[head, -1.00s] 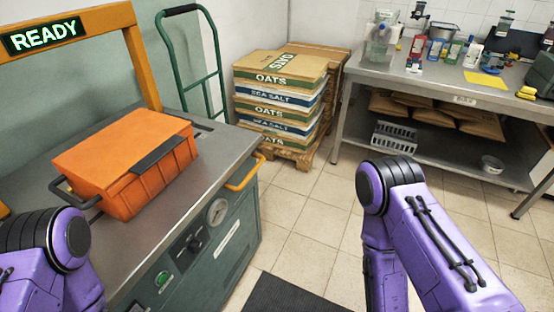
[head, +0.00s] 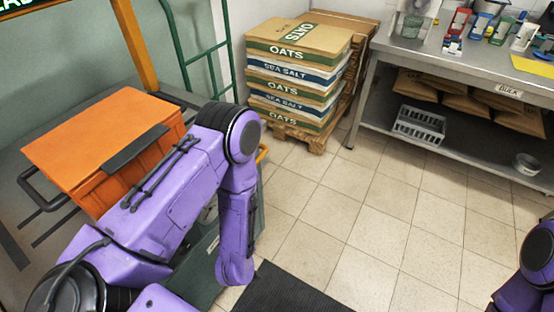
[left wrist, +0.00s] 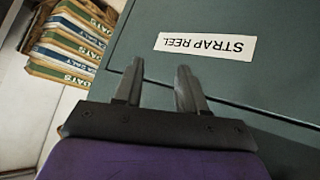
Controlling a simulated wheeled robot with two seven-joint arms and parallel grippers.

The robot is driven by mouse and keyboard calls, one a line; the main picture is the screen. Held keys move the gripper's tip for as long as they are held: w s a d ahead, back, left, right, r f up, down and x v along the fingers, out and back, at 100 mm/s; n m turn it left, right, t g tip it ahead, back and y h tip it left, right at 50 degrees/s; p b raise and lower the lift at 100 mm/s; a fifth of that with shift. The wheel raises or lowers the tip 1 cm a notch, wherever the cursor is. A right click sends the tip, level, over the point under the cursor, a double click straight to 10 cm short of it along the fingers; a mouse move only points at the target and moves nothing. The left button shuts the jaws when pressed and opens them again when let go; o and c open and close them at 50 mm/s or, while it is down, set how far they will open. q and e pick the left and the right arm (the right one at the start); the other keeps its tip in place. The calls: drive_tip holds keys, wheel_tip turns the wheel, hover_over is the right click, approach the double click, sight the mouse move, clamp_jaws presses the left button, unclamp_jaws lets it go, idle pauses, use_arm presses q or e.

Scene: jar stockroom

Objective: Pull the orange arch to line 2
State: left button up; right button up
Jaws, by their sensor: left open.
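The orange arch (head: 135,45) shows as one slanting post behind the orange box, at the upper left of the head view. Its top is cut off by the frame, with a corner of its lit sign (head: 20,5) showing. I see no line markings or line 2. My left arm crosses in front of the machine, and its gripper is out of sight in the head view. In the left wrist view my left gripper (left wrist: 160,78) is open and empty, pointing at a dark green panel with a "STRAP REEL" label (left wrist: 206,45). My right gripper is not in view.
An orange box (head: 95,140) with a black handle sits on the machine's metal top. A green hand truck (head: 182,50) and a pallet stack of sacks (head: 295,75) stand behind. A steel bench (head: 470,75) is at right. The tiled floor between is clear, with a dark mat (head: 285,292) in front.

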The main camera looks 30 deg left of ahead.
use_arm(q)
drive_tip(key=w+d+r+n+t+y+b, duration=0.1)
drive_tip(key=w+r+n+y, duration=0.15)
drive_tip(key=w, duration=0.35)
drive_tip(key=w+d+r+n+t+y+b, duration=0.1)
drive_tip(key=w+r+n, duration=0.15)
drive_tip(key=w, duration=0.35)
drive_tip(key=n+g+y+b, duration=0.3)
drive_tip(key=n+g+y, duration=0.45)
drive_tip(key=n, duration=1.25)
approach(258, 162)
drive_tip(key=g+h, duration=0.1)
drive_tip(key=g, duration=0.1)
drive_tip(key=shift+t, duration=0.25)
drive_tip(key=a, duration=0.3)
drive_tip(key=w+a, duration=0.1)
drive_tip(key=a, duration=0.3)
drive_tip(key=a+f+p, duration=0.1)
drive_tip(key=a, duration=0.2)
drive_tip(key=shift+w+a+f, duration=0.1)
drive_tip(key=shift+w+a, duration=0.2)
drive_tip(key=shift+a, duration=0.05)
clamp_jaws()
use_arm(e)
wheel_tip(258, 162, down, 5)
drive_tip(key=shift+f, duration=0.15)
